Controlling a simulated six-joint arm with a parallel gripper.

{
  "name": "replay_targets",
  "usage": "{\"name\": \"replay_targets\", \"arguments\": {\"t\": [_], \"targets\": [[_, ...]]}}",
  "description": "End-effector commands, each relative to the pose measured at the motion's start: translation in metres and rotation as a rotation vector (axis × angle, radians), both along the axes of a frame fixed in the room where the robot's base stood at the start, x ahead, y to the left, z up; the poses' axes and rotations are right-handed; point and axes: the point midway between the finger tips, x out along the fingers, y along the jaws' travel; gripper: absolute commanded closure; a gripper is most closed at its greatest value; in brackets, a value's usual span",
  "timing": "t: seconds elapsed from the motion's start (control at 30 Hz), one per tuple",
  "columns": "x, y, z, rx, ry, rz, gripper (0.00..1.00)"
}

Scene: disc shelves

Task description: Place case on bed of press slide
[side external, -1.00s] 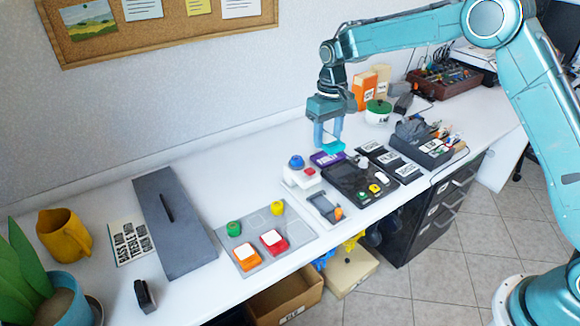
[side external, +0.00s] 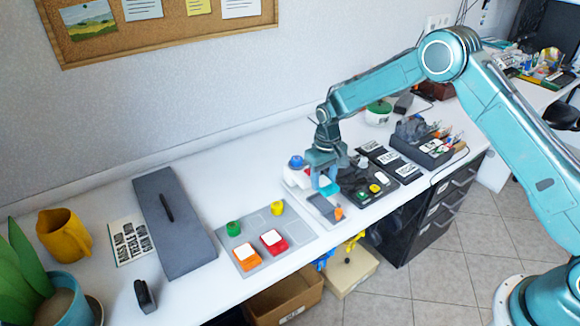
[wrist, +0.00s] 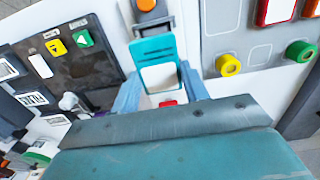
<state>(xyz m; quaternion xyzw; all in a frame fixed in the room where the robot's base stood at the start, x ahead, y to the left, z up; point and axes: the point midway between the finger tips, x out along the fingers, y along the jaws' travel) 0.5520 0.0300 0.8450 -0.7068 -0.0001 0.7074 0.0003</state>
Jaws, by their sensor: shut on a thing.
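A teal case (wrist: 150,48) with a white label is between the blue fingers of my gripper (wrist: 160,88) in the wrist view. My gripper (side external: 326,186) is shut on it. In the side view, the case (side external: 328,190) is low over the press slide (side external: 325,210), a pale unit with a grey bed and an orange knob (side external: 338,213) at its front. The orange knob also shows at the top of the wrist view (wrist: 147,5). The case hides much of the bed, and I cannot tell whether it touches it. The press's blue knob (side external: 297,161) is behind my gripper.
A black panel (side external: 358,186) with coloured buttons stands right of the slide. A grey board (side external: 297,230) with orange and red cases and green and yellow knobs lies to the left. A long grey lid (side external: 170,215) lies farther left. The bench's front edge is close to the slide.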

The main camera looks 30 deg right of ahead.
Motion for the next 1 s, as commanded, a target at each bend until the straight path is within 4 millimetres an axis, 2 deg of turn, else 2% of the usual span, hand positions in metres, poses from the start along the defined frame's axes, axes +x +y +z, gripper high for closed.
{"name": "replay_targets", "arguments": {"t": [0.13,0.47,0.8,1.0], "targets": [[0.0,0.0,-0.013,0.0,-0.001,0.0,0.78],[0.0,0.0,-0.021,0.0,0.0,0.0,0.78],[0.0,0.0,-0.056,0.0,0.0,0.0,0.78],[0.0,0.0,-0.058,0.0,-0.001,0.0,0.78]]}}
